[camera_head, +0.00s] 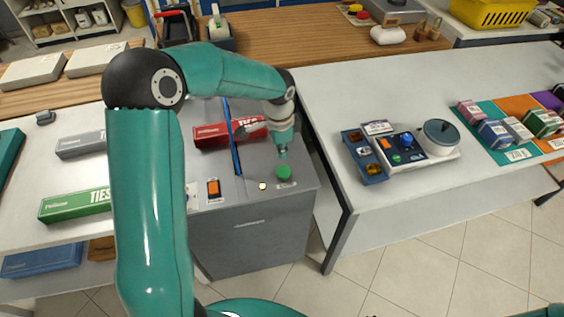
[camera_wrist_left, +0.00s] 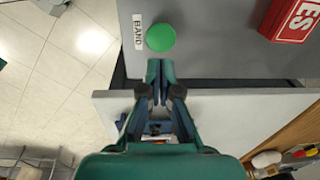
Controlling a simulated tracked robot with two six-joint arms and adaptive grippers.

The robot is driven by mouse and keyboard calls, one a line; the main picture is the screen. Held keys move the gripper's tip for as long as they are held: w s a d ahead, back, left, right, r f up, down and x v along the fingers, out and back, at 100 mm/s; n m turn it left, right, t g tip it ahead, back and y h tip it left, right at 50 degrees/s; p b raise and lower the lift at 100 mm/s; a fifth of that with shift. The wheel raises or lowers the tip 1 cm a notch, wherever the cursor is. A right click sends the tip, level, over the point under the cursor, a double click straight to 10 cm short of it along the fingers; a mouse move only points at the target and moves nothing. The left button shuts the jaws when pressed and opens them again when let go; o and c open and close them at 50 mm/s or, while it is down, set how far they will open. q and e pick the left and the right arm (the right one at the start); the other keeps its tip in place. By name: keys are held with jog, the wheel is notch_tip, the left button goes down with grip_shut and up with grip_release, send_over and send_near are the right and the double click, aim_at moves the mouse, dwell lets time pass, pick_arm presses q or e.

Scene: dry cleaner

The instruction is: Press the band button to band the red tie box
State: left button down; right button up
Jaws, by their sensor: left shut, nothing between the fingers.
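The red tie box (camera_head: 229,132) lies on the grey banding machine (camera_head: 240,214), under its blue arch (camera_head: 231,140). One end of the red box shows in the left wrist view (camera_wrist_left: 296,20). The green band button (camera_head: 284,172) is at the machine's front right corner; it also shows in the left wrist view (camera_wrist_left: 160,37) beside a BAND label. My left gripper (camera_head: 282,152) is shut and empty, pointing down just behind the button. In the left wrist view its fingertips (camera_wrist_left: 160,66) are close to the button; I cannot tell if they touch. My right gripper is not in view.
A green tie box (camera_head: 75,206) and a grey one (camera_head: 82,144) lie on the left counter. An orange switch (camera_head: 213,188) and small yellow light (camera_head: 263,186) are on the machine. The white table (camera_head: 340,95) at right holds a blue tray (camera_head: 364,157) and small boxes.

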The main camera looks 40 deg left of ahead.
pick_arm(q)
notch_tip(320, 180, up, 5)
jog(key=shift+s, duration=0.1)
dwell(0.6)
